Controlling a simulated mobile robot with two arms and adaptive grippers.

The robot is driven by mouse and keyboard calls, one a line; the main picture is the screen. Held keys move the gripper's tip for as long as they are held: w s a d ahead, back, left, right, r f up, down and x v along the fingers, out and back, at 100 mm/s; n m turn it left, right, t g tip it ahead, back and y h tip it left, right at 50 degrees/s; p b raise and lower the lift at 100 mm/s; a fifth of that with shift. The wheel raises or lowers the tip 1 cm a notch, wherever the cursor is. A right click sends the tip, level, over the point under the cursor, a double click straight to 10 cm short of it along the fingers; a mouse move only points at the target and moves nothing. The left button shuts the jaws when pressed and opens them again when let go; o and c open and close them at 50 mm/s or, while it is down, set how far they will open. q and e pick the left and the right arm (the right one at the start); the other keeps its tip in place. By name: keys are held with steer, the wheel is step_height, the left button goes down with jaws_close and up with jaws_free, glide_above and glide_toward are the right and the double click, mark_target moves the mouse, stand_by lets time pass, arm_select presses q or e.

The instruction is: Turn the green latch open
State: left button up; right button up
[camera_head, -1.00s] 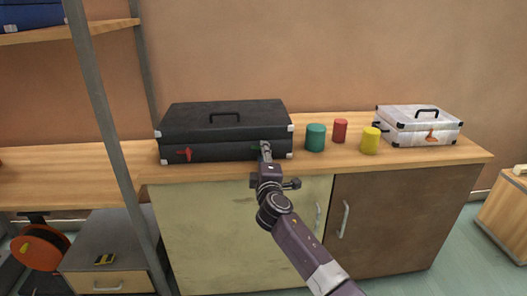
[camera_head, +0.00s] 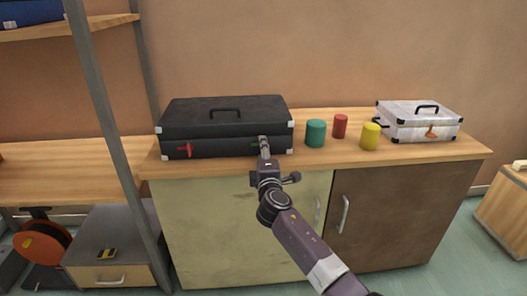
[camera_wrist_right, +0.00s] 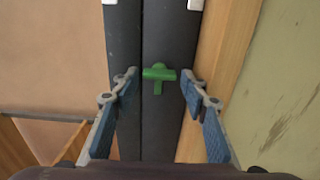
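The black case (camera_head: 225,113) stands closed on the worktop, handle on top, with a red latch (camera_head: 184,150) at its front left. The green latch (camera_wrist_right: 158,74) is T-shaped and sits on the case's front across the lid seam. Its stem points down in the wrist view. In the head view my right gripper mostly hides it. My right gripper (camera_head: 264,144) is at the front right of the case. In the wrist view its fingers are apart, one on each side of the latch, with gaps to it. My left gripper is out of view.
Green (camera_head: 316,133), red (camera_head: 340,126) and yellow (camera_head: 370,136) cylinders stand right of the black case. A white case (camera_head: 418,124) with an orange latch is farther right. A metal shelf post (camera_head: 105,130) rises at left. The worktop's front strip (camera_head: 420,157) is clear.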

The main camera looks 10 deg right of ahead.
steer(key=shift+o, duration=0.5)
steer(key=shift+s, duration=0.15)
steer(key=shift+s+f, duration=0.1)
steer(key=shift+s, duration=0.15)
steer(key=s, duration=0.7)
steer(key=shift+s+r, duration=0.15)
steer(key=shift+r, duration=0.1)
